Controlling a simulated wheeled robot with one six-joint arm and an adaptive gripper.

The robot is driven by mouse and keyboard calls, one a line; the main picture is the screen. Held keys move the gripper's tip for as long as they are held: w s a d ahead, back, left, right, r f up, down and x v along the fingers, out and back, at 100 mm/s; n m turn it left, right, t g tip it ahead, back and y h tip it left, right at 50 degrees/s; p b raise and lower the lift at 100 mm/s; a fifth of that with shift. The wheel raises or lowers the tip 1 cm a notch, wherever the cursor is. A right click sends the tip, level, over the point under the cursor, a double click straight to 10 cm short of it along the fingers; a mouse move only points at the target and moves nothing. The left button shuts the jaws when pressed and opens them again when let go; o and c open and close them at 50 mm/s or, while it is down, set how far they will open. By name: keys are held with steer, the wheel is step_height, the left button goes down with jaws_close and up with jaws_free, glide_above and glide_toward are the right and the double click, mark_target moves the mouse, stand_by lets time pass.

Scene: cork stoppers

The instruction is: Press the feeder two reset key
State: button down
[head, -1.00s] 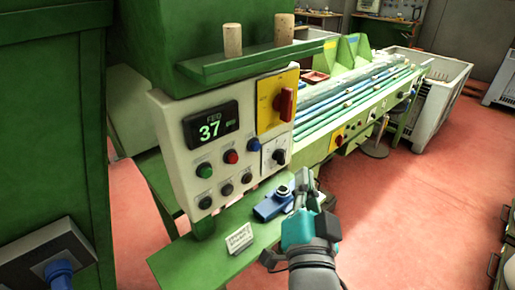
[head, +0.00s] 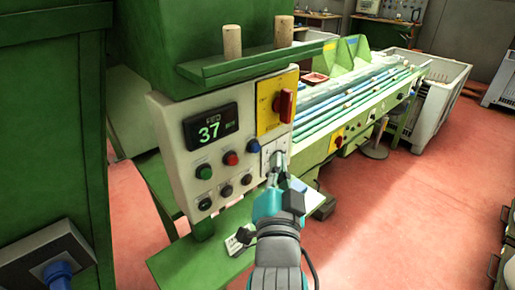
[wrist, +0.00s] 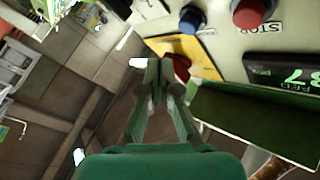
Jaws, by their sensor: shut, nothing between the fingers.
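The white control panel (head: 172,132) shows a display (head: 210,127) reading 37. Below it are a green button (head: 204,172), a red button (head: 231,158) and a row of several small dark buttons (head: 225,191). I cannot read which key is feeder two reset. I cannot tell contact.
A red rotary switch (head: 284,104) on a yellow plate (head: 267,95) sits above my gripper. A green ledge (head: 245,66) with two corks (head: 232,42) projects above. A green shelf (head: 185,262) lies below, and a green cabinet (head: 55,130) stands left.

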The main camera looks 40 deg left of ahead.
steer(key=shift+w+a, duration=0.1)
steer(key=shift+a, duration=1.2)
steer(key=shift+a, duration=0.2)
stand_by(0.4)
steer(key=shift+a, duration=0.25)
steer(key=shift+a, duration=0.4)
stand_by(0.9)
steer(key=shift+d, duration=0.85)
steer(key=shift+s+d, duration=0.2)
steer(key=shift+d, duration=2.3)
